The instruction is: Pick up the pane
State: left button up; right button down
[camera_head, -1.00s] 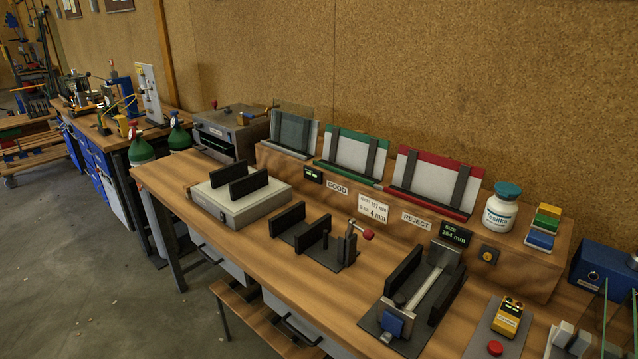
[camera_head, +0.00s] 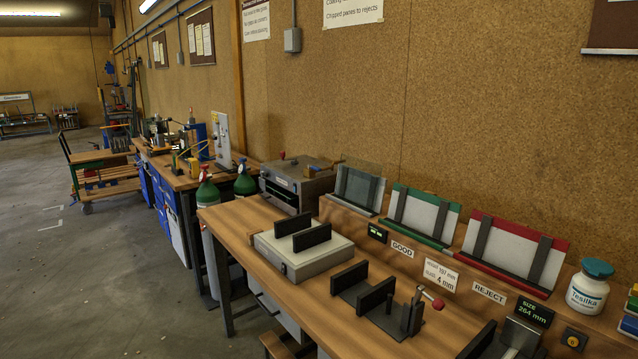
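A clear glass pane (camera_head: 358,178) appears to stand upright, leaning back in the grey rack (camera_head: 352,206) at the left end of the raised wooden shelf. Its outline is faint, so its exact edges are hard to tell. Neither of my grippers is in view, and no arm shows.
The workbench (camera_head: 250,222) holds a scale-like box with two black uprights (camera_head: 304,256), a black fixture with a red-knobbed lever (camera_head: 380,300), a green GOOD rack (camera_head: 420,218), a red REJECT rack (camera_head: 512,252) and a white jar (camera_head: 588,288). Open floor (camera_head: 80,290) lies left.

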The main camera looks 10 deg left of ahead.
aim_at(358, 179)
jog(key=z, duration=0.5)
jog(key=j+z, duration=0.85)
jog(key=z, duration=0.15)
jog(key=k+j+z, duration=0.1)
jog(key=j+z, duration=0.4)
jog(key=k+j+z, duration=0.15)
jog(key=z, duration=0.3)
jog(key=k+j, duration=0.05)
jog(key=j, duration=0.05)
